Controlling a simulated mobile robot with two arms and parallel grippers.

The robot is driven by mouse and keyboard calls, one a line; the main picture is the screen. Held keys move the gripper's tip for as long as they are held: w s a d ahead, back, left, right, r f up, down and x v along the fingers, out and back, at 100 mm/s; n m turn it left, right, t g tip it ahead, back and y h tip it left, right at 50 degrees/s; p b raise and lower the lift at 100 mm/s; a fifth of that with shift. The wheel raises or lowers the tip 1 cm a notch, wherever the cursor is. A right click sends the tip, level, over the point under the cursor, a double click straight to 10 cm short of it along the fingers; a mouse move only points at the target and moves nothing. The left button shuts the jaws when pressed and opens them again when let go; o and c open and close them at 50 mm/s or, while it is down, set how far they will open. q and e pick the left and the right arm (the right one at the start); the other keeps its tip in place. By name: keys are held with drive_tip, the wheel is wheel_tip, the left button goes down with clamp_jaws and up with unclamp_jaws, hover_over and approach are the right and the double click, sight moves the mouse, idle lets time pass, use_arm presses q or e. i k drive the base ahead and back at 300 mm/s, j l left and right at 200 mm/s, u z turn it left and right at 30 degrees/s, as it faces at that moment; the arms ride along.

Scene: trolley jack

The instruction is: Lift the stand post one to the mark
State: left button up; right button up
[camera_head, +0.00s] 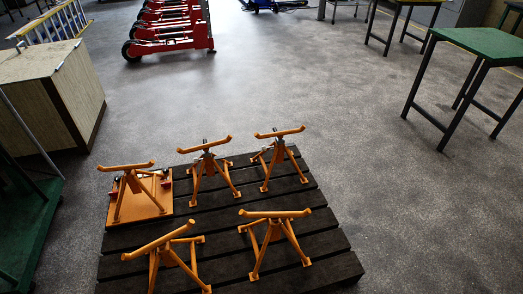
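Several orange jack stands with splayed legs and a bar on top stand upright on a dark slatted pallet (328,243). One stand (126,167) is at the left, on a flat orange board (150,208). Two are at the back, a middle one (205,146) and a right one (280,133). Two are at the front, a left one (158,241) and a right one (275,214). I cannot tell which is stand post one, and I make out no clear height mark. Neither of my grippers shows.
A wooden cabinet (62,85) stands left of the pallet, with a green-based rack (35,230) in front of it. Red trolley jacks (170,45) line the back. A green-topped table (485,45) is at the right. The grey floor between is clear.

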sight(279, 142)
drive_tip(key=z, duration=0.2)
drive_tip(key=i+l+z, duration=0.15)
drive_tip(key=l+z, duration=0.15)
drive_tip(key=l, duration=0.2)
drive_tip(key=i+l+z, duration=0.3)
drive_tip(key=l, duration=0.2)
drive_tip(key=i+l+z, duration=0.2)
drive_tip(key=l+z, duration=0.15)
drive_tip(key=i+l+z, duration=0.3)
drive_tip(key=l, duration=0.2)
drive_tip(key=i+l+z, duration=0.3)
drive_tip(key=i, duration=0.15)
drive_tip(key=i+l+z, duration=0.25)
drive_tip(key=i, duration=0.25)
drive_tip(key=i+j+u, duration=0.1)
drive_tip(key=i+u, duration=0.65)
drive_tip(key=i+l+u, duration=0.1)
drive_tip(key=i+u, duration=0.3)
drive_tip(key=i+j+u, duration=0.3)
drive_tip(key=i+u, duration=0.2)
drive_tip(key=i+j+u, duration=0.1)
drive_tip(key=i+u, duration=0.4)
drive_tip(key=i+l+u, duration=0.15)
drive_tip(key=i+u, duration=0.3)
drive_tip(key=i, duration=0.1)
